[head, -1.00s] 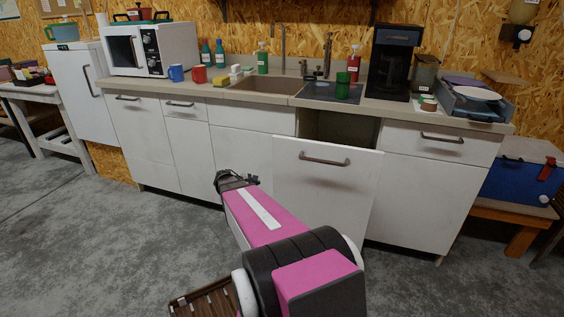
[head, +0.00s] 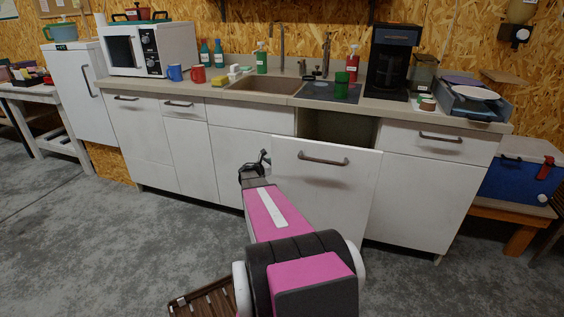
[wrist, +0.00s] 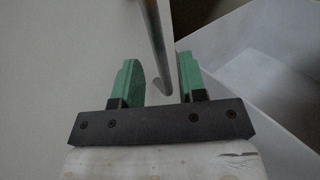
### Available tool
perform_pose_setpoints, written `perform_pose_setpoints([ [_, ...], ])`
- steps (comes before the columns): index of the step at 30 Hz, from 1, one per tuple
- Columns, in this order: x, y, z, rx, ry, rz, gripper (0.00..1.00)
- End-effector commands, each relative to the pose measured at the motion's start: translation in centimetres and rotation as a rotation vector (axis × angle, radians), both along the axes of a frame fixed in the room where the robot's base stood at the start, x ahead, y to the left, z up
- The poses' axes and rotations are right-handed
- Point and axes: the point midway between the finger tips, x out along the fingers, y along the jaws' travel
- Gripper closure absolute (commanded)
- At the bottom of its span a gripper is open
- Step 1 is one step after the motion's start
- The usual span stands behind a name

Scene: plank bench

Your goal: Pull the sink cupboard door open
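The sink cupboard door (head: 325,205) is a white panel with a dark bar handle (head: 323,159). In the head view it stands forward of the cabinet front, with a dark opening above and behind it. My gripper (head: 258,163) is in front of the cabinets, just left of the door's left edge. In the wrist view my gripper (wrist: 162,76) has two green fingers spread apart. A grey bar, apparently the handle (wrist: 157,45), reaches between them with gaps on both sides. A pale panel fills the left of that view, with a grey interior at right.
The counter (head: 272,96) holds the sink basin (head: 265,85), a black coffee maker (head: 391,60), a microwave (head: 150,48) and mugs. A blue cool box (head: 515,178) stands at right on a wooden bench. A slatted brown item (head: 203,298) lies low in front. The grey floor at left is clear.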

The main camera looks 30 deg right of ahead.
Motion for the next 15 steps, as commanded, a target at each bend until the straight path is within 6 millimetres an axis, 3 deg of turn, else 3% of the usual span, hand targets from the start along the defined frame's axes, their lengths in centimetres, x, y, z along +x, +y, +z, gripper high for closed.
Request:
perform_pose_setpoints([
  [6, 0.4, -2.9, 0.0, 0.0, -0.001, 0.0, 0.62],
  [15, 0.5, -4.0, 0.0, 0.0, -0.001, 0.001, 0.62],
])
